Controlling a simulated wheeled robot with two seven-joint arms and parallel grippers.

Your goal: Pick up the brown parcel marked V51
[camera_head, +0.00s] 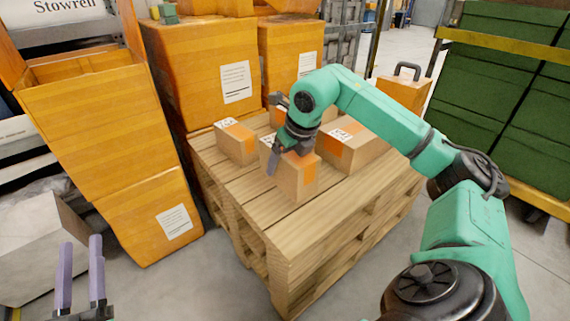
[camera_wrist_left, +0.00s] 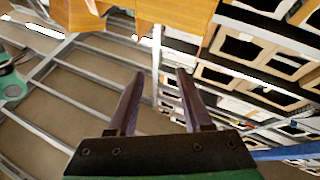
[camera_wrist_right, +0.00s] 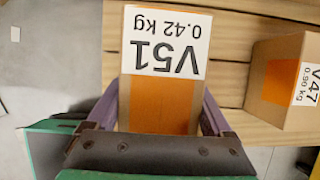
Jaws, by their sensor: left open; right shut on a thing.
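The brown parcel marked V51 (camera_head: 298,184) stands on the wooden pallet (camera_head: 290,228), near its front. In the right wrist view the parcel (camera_wrist_right: 160,90) shows its white label, upside down, reading V51 and 0.42 kg, above an orange patch. My right gripper (camera_head: 284,152) reaches down over it with a finger on either side, shut on it. I cannot tell whether the parcel is clear of the boards. My left gripper (camera_head: 82,272) is open and empty at the lower left; its two fingers (camera_wrist_left: 158,98) stand apart in the left wrist view.
A parcel marked V47 (camera_wrist_right: 285,80) sits close beside it on the boards. Other brown parcels (camera_head: 236,143) (camera_head: 358,147) share the pallet. Large orange boxes (camera_head: 205,75) crowd behind, and tilted orange bins (camera_head: 90,110) stand left. Green crates (camera_head: 500,80) are at right.

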